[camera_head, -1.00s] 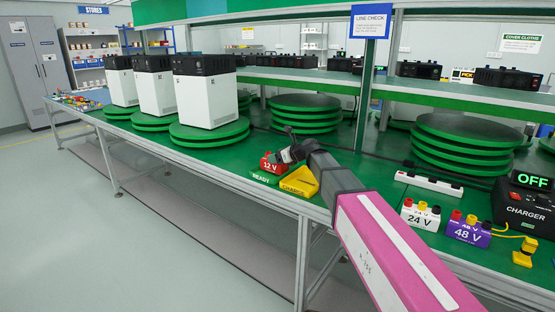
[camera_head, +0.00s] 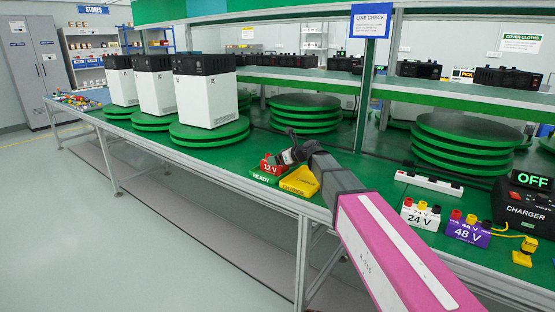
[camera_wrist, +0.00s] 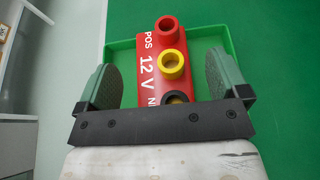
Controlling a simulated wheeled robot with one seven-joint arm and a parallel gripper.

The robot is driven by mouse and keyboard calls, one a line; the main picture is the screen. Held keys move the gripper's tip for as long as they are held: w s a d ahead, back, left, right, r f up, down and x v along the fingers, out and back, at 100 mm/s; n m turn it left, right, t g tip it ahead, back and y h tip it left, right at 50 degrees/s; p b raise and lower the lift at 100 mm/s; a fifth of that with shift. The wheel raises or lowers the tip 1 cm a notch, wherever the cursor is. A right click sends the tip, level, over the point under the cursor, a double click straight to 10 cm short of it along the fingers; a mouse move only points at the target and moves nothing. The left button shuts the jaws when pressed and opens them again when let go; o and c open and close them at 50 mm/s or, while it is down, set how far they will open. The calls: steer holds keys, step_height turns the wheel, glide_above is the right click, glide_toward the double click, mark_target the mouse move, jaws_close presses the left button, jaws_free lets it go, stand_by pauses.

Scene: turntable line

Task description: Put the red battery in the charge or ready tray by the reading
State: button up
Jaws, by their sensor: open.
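The red battery (camera_head: 271,163) is marked 12 V and sits in or just over the green READY tray (camera_head: 262,178). In the wrist view the battery (camera_wrist: 150,72) lies within the outline of the green tray (camera_wrist: 120,50). My gripper (camera_head: 284,157) is at the battery. Its two pads (camera_wrist: 162,80) stand on either side of the battery with gaps, not touching it. Whether the battery rests on the tray floor is hard to tell. The yellow CHARGE tray (camera_head: 300,184) is beside it on the right and looks empty.
A 24 V white battery (camera_head: 420,217) and a 48 V purple battery (camera_head: 468,232) stand to the right. The charger (camera_head: 527,210) reads OFF. A white power strip (camera_head: 428,183) lies behind. White units (camera_head: 205,95) stand on green turntables at left. The bench front edge is close to the trays.

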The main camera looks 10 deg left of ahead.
steer(key=v, duration=1.1)
steer(key=shift+s, duration=0.15)
steer(key=shift+r, duration=0.1)
steer(key=shift+s, duration=0.1)
